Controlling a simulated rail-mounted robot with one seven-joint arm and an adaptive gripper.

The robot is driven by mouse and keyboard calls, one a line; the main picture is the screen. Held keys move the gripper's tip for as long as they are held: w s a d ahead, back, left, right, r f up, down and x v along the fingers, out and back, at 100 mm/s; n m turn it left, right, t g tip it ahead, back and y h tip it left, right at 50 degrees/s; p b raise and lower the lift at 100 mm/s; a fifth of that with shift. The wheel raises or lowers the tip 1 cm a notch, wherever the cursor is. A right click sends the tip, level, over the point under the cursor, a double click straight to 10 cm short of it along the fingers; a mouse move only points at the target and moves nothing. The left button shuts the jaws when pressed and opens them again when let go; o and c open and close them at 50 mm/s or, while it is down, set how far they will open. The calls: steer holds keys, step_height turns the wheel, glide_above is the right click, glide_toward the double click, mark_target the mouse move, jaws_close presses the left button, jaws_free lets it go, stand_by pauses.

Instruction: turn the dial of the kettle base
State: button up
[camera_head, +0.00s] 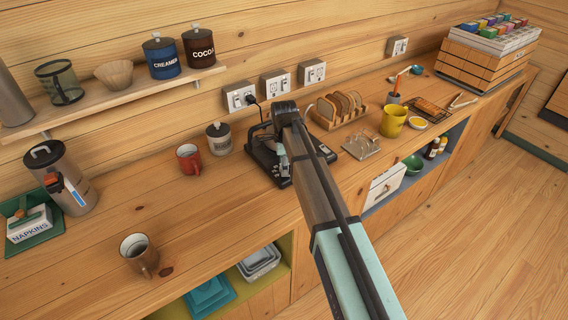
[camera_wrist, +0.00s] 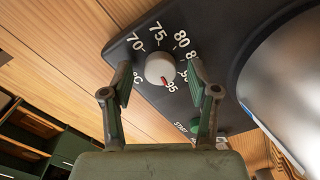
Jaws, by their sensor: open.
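The dial (camera_wrist: 160,69) is a pale round knob with a red mark in the wrist view. The mark points down and right, towards the 95 printed on the dark kettle base (camera_wrist: 145,42). My gripper (camera_wrist: 161,72) is open, with one finger on each side of the dial. Small gaps seem to show between the fingers and the knob; whether either touches cannot be told. The kettle base (camera_head: 262,155) also shows on the counter in the head view, where my arm hides the dial and most of the base.
A shiny metal kettle body (camera_wrist: 290,85) stands close on the right in the wrist view. On the counter, a canister (camera_head: 219,139) and a red mug (camera_head: 189,159) stand left, and a toast rack (camera_head: 340,108) stands right.

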steer(key=shift+f, duration=0.1)
jaws_close()
